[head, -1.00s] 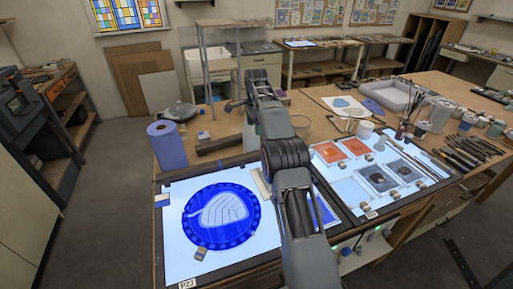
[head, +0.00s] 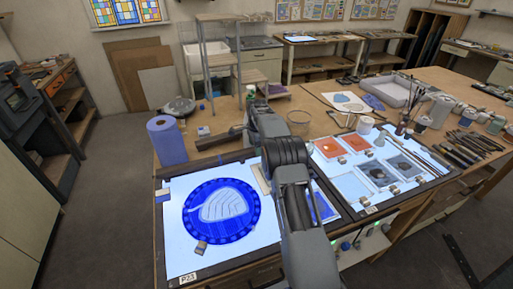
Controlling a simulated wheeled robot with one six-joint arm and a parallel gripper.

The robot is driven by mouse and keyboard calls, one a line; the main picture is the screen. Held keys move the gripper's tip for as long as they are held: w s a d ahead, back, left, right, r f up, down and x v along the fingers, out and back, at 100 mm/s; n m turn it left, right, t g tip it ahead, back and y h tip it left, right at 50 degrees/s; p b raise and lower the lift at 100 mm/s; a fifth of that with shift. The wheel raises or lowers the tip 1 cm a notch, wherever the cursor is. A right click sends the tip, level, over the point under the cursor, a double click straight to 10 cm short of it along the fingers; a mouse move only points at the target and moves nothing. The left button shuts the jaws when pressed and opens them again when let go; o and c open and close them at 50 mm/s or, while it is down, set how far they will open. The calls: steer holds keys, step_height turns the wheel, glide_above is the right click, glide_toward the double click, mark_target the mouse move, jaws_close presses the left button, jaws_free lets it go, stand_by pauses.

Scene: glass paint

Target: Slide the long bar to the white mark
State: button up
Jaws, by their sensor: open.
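A long dark bar (head: 220,138) lies on the wooden bench behind the left light panel, running roughly left to right. My arm crosses the middle of the view, and its end reaches down by the bar's right end. My gripper (head: 247,121) is small and partly hidden by my own arm; it is open, and I cannot tell whether it touches the bar. A small blue and white piece (head: 203,131) shows just behind the bar. I cannot clearly make out a white mark.
A blue paper roll (head: 167,140) stands left of the bar. In front, a round blue glass piece (head: 221,210) lies on the lit panel (head: 185,250). Brushes and jars crowd the right side.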

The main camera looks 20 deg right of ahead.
steer(key=shift+f, duration=0.6)
jaws_close()
steer(key=shift+s+f+b, duration=0.15)
steer(key=shift+s+b, duration=0.3)
steer(key=shift+b, duration=0.3)
steer(key=shift+s+b, duration=0.8)
steer(key=shift+s, duration=0.6)
steer(key=shift+r, duration=0.2)
jaws_free()
steer(key=shift+r, duration=0.1)
